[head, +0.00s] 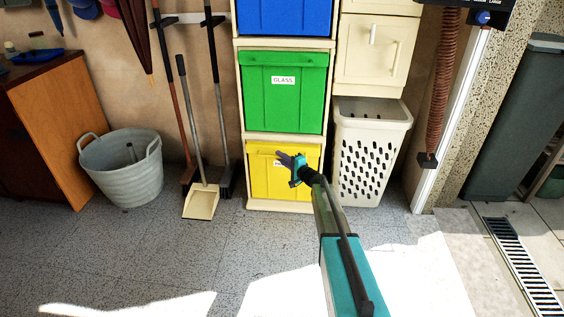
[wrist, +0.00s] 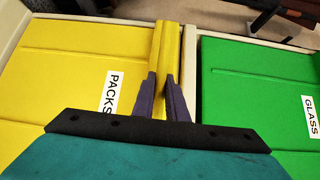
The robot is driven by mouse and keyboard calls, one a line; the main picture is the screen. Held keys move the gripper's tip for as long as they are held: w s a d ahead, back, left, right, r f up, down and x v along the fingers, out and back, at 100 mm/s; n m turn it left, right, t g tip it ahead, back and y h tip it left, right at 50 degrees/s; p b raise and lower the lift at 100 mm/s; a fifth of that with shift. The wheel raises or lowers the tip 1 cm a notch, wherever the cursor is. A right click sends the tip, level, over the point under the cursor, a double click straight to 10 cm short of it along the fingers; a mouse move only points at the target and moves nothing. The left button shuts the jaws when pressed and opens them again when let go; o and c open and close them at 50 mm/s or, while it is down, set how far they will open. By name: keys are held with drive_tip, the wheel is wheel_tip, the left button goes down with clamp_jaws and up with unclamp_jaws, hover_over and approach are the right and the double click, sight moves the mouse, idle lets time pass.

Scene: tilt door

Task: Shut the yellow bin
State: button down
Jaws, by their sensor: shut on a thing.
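The yellow bin (head: 262,187) is the lowest in a cream stacked cabinet, and its label is partly covered by my gripper in the head view. In the wrist view its yellow front (wrist: 62,75) shows a "PACKS" label. My gripper (head: 286,160) is at the upper part of this front. In the wrist view my gripper (wrist: 161,78) is shut on the yellow handle strip (wrist: 165,40) along the bin's top edge, one purple finger on each side. The front looks near the cabinet frame; I cannot tell whether it is fully flush.
A green "GLASS" bin (head: 284,105) and a blue bin (head: 284,15) sit above, both looking shut. A white laundry basket (head: 371,150) stands close on the right. A dustpan (head: 201,201), brooms and a grey tub (head: 122,172) are left. The floor in front is clear.

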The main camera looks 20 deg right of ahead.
drive_tip(key=c, duration=1.8)
unclamp_jaws()
drive_tip(key=shift+o, duration=0.2)
drive_tip(key=shift+s, duration=0.2)
drive_tip(key=p+v, duration=0.2)
drive_tip(key=v, duration=1.1)
drive_tip(key=shift+s+p, duration=0.25)
drive_tip(key=shift+p, duration=0.15)
drive_tip(key=shift+d+f, duration=0.1)
